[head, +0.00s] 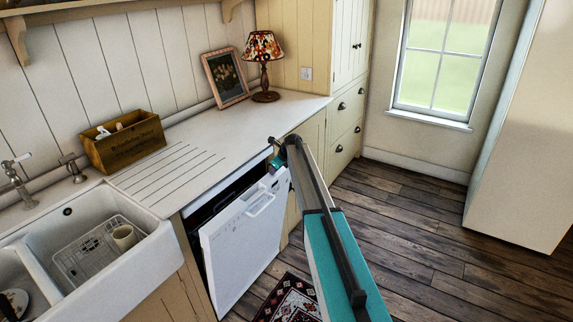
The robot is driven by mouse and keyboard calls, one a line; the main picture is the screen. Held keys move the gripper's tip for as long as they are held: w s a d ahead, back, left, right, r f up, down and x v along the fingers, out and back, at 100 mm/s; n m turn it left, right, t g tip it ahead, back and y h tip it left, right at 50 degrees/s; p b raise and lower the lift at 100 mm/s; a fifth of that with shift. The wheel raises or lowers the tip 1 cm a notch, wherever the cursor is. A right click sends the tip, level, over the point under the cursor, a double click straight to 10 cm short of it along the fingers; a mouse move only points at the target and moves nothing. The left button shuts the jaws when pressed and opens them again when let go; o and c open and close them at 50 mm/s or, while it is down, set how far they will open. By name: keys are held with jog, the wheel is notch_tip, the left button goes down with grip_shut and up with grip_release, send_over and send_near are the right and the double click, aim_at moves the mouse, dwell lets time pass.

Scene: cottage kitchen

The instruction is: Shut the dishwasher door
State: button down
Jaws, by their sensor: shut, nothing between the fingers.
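The dishwasher door (245,245) is white and stands ajar, tilted outward at its top. A dark gap shows between its top edge and the counter. The door's control strip and handle recess (262,203) are along its upper part. My gripper (277,163) is at the door's upper right corner, in front of the counter edge. It is shut and holds nothing. My arm hides part of the door's right side, and I cannot tell whether the gripper touches the door.
A white sink (150,262) with a wire rack and mug is at left. The counter (205,135) carries a wooden box (124,142), a picture frame (225,77) and a lamp (264,62). A patterned rug (287,300) lies below the door.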

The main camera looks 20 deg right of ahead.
jog(key=f, duration=0.1)
jog(key=w+f+g, duration=0.1)
jog(key=f, duration=0.1)
jog(key=a+f+g, duration=0.1)
jog(key=f, duration=0.1)
jog(key=shift+w+n+y, duration=0.3)
jog(key=shift+w, duration=0.1)
jog(key=shift+s+d, duration=0.1)
jog(key=shift+d, duration=0.25)
jog(key=shift+s+r, duration=0.35)
jog(key=shift+s, duration=0.05)
jog(key=shift+s+d+r, duration=0.1)
jog(key=shift+s+r, duration=0.2)
jog(key=shift+s, duration=0.3)
jog(key=s+d, duration=0.1)
jog(key=s+d+r, duration=0.1)
jog(key=s, duration=0.1)
jog(key=shift+d+t, duration=0.2)
jog(key=shift+t, duration=0.2)
jog(key=b, duration=0.1)
send_near(275, 177)
jog(key=s+d, duration=0.2)
jog(key=shift+s+d+r+b, duration=0.1)
jog(key=shift+d+r+b, duration=0.1)
jog(key=shift+r, duration=0.6)
jog(key=shift+s+d+r+b, duration=0.15)
jog(key=shift+d+r, duration=0.1)
jog(key=shift+r, duration=0.5)
